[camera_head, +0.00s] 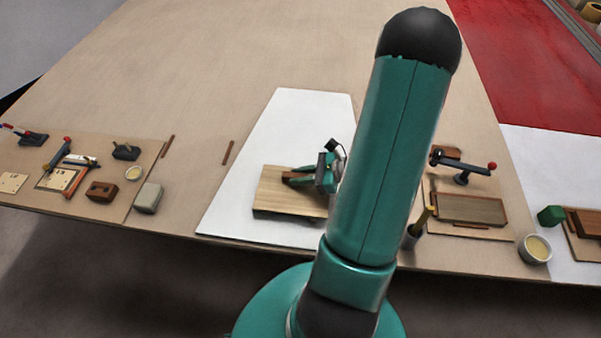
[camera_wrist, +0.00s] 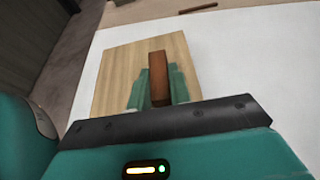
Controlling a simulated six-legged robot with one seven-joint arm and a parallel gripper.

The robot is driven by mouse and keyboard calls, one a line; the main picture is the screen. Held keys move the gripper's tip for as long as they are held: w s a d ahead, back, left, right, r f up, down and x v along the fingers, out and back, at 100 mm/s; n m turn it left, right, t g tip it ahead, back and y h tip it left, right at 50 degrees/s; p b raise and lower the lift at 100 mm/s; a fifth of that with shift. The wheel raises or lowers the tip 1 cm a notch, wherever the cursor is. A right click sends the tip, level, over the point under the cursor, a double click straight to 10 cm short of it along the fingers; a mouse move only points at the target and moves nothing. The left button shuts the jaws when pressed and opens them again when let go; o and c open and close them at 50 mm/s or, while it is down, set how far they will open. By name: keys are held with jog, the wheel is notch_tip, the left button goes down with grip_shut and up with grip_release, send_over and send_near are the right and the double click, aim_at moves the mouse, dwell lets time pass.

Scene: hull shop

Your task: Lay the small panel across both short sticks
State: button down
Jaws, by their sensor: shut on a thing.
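A light wooden panel (camera_head: 283,200) is over the white sheet, left of my arm; it also shows in the wrist view (camera_wrist: 120,70). A reddish-brown bar (camera_wrist: 158,78) stands out on its upper face; I cannot tell if it is fixed to the panel. My gripper (camera_head: 305,178) is shut on this bar, one green finger on each side. A dark gap or shadow shows under the panel's near edge; what lies beneath is hidden. Thin brown sticks lie to the left, one (camera_head: 228,152) near the white sheet and one (camera_head: 167,146) farther left.
The white sheet (camera_head: 235,215) is bare around the panel. Left are a grey block (camera_head: 148,198), a brown block (camera_head: 101,191) and tools. Right of my arm are a darker panel (camera_head: 472,208), a clamp (camera_head: 463,168), a cup (camera_head: 535,249) and a green block (camera_head: 550,215).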

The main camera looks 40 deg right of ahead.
jog(key=shift+f, duration=0.25)
jog(key=c, duration=1.3)
grip_release()
jog(key=shift+r, duration=0.25)
jog(key=v, duration=1.2)
jog(key=w+a+r+n+g+h, duration=0.1)
jog(key=w+a+r+n+g, duration=0.3)
jog(key=a+n, duration=0.35)
jog(key=w+a+r+n+g, duration=0.2)
jog(key=a+r+n+g, duration=0.2)
jog(key=a+r+n, duration=0.3)
jog(key=a+r+n+t+h, duration=0.1)
jog(key=a+r+n+h, duration=0.1)
jog(key=a+r+n, duration=0.2)
jog(key=s+a+r+n+t+h, duration=0.1)
jog(key=a+r+n+h, duration=0.1)
jog(key=a+r+n, duration=0.2)
jog(key=s+a+r+n+t+h, duration=0.1)
jog(key=a+r+n+h, duration=0.2)
jog(key=a+n, duration=0.3)
jog(key=shift+a+r, duration=0.5)
jog(key=shift+a, duration=0.1)
